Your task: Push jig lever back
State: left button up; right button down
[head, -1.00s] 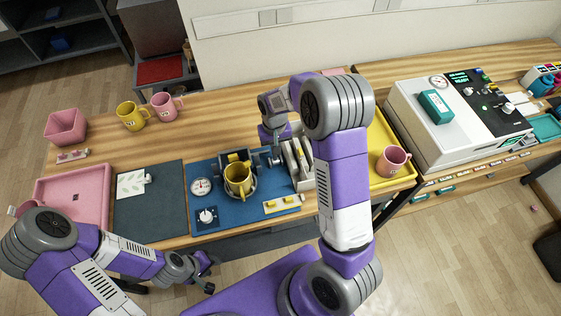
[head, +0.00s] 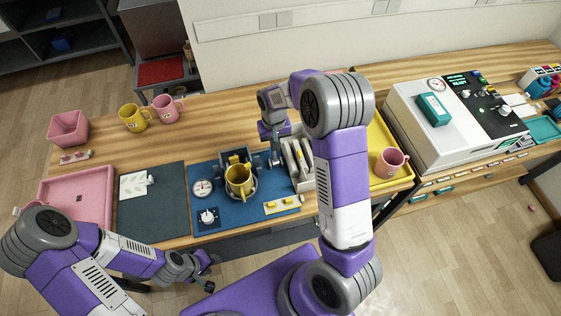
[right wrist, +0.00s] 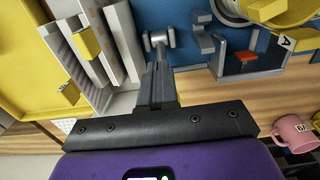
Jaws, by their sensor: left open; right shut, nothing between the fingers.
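The jig (head: 248,192) stands on the blue mat (head: 222,222) with a yellow mug (head: 238,178) upright in it. My right gripper (head: 275,160) reaches down just right of the jig. In the right wrist view my right gripper (right wrist: 156,62) is shut, with nothing held. My left gripper (head: 207,272) is open and empty in front of the table edge.
A grey slotted rack (head: 297,160) stands close right of my right gripper. A yellow tray (head: 385,175) with a pink mug (head: 390,161) lies farther right. A dial gauge (head: 203,188) is left of the jig. A dark mat (head: 150,215) and pink tray (head: 75,195) lie left.

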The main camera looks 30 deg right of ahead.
jog(key=r+p, duration=0.2)
jog(key=r, duration=0.1)
jog(key=r+p, duration=0.1)
jog(key=shift+s+a+r, duration=0.1)
jog(key=shift+s+r, duration=0.2)
jog(key=shift+s, duration=0.1)
dwell(0.4)
